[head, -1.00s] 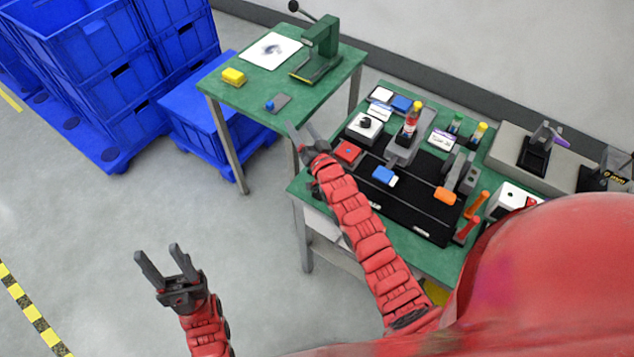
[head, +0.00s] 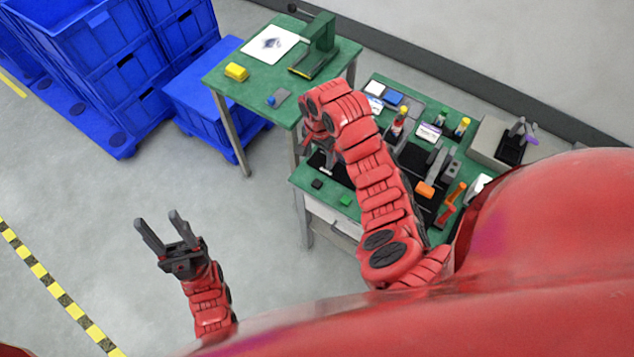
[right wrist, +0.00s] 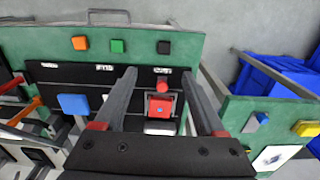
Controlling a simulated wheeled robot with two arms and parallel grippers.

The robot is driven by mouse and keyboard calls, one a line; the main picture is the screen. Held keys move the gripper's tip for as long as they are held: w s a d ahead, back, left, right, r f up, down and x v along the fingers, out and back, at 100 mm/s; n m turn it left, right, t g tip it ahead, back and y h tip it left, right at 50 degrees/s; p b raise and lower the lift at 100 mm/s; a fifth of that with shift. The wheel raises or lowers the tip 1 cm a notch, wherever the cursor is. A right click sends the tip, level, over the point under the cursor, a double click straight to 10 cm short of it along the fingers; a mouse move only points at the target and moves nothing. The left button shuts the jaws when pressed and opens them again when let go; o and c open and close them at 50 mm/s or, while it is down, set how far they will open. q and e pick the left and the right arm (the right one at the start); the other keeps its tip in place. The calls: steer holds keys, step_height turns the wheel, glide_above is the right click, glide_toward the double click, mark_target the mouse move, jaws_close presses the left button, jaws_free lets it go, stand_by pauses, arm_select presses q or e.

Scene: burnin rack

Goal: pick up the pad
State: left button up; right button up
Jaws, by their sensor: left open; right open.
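I cannot tell for sure which item is the pad. Small flat squares lie along the near table edge: orange (right wrist: 80,43), green (right wrist: 117,46) and black (right wrist: 164,47) in the right wrist view. The green one and the black one also show in the head view. A red box with a red knob (right wrist: 161,107) sits on the black mat, between my right gripper's fingers in that view. My right gripper (right wrist: 157,75) is open and empty, over the mat's near left part; its arm partly hides it in the head view. My left gripper (head: 157,217) is open and empty, over the floor.
A blue block (right wrist: 73,104) lies on the mat. Bottles and holders crowd the green bench (head: 300,180). A side table (head: 225,84) holds a yellow block (head: 236,71), a white sheet and a green press (head: 316,45). Blue crates (head: 85,60) stand left. The floor before the bench is clear.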

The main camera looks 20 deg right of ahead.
step_height(320, 180, down, 11)
steer(key=b, duration=0.6)
steer(key=shift+w+r+b, duration=0.15)
steer(key=shift+r+b, duration=0.05)
steer(key=shift+b, duration=0.2)
steer(key=shift+w+a+f+p, duration=0.1)
steer(key=shift+w+f+p, duration=0.1)
steer(key=shift+f+p, duration=0.55)
steer(key=shift+w+f+p, duration=0.1)
steer(key=shift+f+p, duration=0.4)
steer(key=shift+f, duration=1.3)
steer(key=shift+w, duration=0.1)
jaws_close()
